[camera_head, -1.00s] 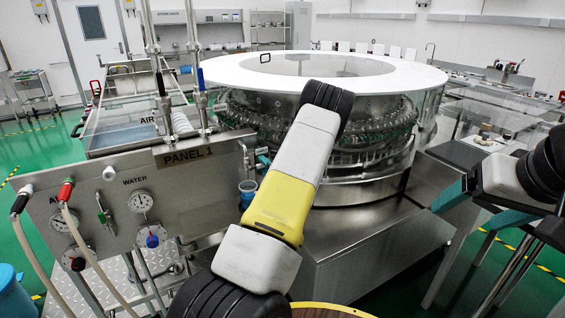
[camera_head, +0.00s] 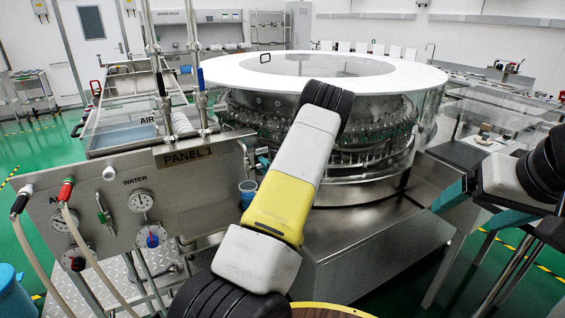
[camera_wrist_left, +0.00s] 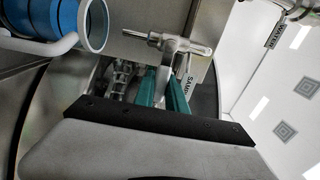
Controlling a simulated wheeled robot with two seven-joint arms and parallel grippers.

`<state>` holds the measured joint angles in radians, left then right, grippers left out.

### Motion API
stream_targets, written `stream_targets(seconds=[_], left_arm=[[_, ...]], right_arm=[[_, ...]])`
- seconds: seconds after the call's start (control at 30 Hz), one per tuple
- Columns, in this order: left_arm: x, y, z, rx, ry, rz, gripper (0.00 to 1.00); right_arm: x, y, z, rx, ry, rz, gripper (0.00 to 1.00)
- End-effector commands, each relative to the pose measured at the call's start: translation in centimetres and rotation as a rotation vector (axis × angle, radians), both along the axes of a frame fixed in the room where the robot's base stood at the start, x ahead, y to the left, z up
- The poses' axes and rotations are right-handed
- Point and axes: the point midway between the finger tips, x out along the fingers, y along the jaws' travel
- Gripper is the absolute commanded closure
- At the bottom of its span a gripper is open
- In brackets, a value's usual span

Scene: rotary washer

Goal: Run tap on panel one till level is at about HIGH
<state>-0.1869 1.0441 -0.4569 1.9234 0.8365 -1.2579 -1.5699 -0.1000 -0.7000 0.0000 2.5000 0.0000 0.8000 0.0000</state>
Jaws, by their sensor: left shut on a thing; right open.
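Panel one (camera_head: 185,205) stands at left in the head view, with a sign reading PANEL 1. A small metal tap (camera_wrist_left: 172,44) sticks out at its side, by a label that starts "SAMP". My left gripper (camera_wrist_left: 165,88) has its teal fingers shut on the tap's handle; in the head view only a bit of teal (camera_head: 262,156) shows beside my arm. A blue jug (camera_head: 247,188) is below the tap; the wrist view shows its rim and pale handle (camera_wrist_left: 45,45). Its level and any stream cannot be made out. My right gripper (camera_head: 452,195) is open and empty at right.
The round washer (camera_head: 350,140) with a white top stands behind my left arm. Gauges, a blue knob (camera_head: 152,241) and hoses (camera_head: 90,255) are on the panel's front. A blue container (camera_head: 12,295) is at bottom left. A steel table (camera_head: 370,250) is in front of the washer.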

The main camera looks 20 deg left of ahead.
Motion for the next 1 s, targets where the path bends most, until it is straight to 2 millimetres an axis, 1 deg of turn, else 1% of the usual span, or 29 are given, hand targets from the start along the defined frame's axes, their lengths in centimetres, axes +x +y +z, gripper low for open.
stream_targets(seconds=[0.67,0.87,1.0], left_arm=[[-0.03,-0.07,-0.14,0.003,0.007,-0.001,1.00],[-0.01,-0.12,-0.49,0.039,0.051,-0.002,1.00],[-0.05,-0.13,-0.92,0.095,0.114,-0.003,1.00]], right_arm=[[0.00,0.00,0.00,0.000,0.000,0.000,0.19],[0.00,0.00,0.00,0.000,0.000,0.000,0.19],[0.00,0.00,0.00,0.000,0.000,0.000,0.19]])
